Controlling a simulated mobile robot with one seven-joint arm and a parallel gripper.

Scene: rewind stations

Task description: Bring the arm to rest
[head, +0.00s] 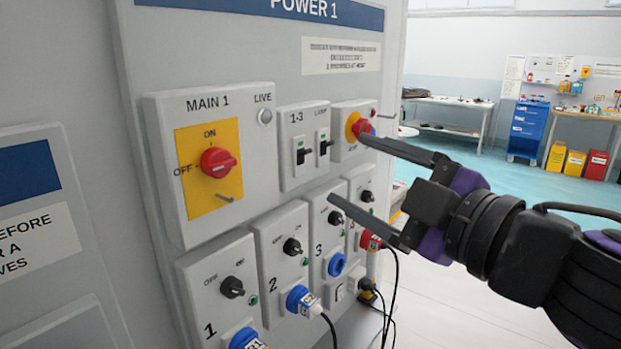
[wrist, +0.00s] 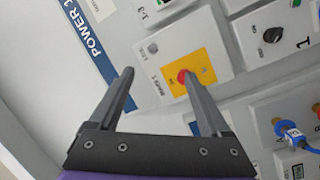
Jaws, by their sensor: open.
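My gripper (head: 345,172) reaches in from the right in the head view, with its two fingers spread and nothing between them. It is in front of the right part of the power panel (head: 230,65). In the wrist view my gripper (wrist: 158,78) is open, and the red MAIN 1 knob (wrist: 183,77) on its yellow plate shows beyond the right fingertip. In the head view the MAIN 1 knob (head: 217,162) is left of my gripper. The upper finger overlaps the red button (head: 360,126) in the picture; I cannot tell whether they touch.
Below are numbered outlets with black knobs (head: 232,287) and blue plugs (head: 300,298). Black cables (head: 389,305) hang under the panel's right side. A blue cabinet (head: 527,130), yellow bins (head: 575,163) and benches stand far back right. Open floor (head: 470,300) lies right of the panel.

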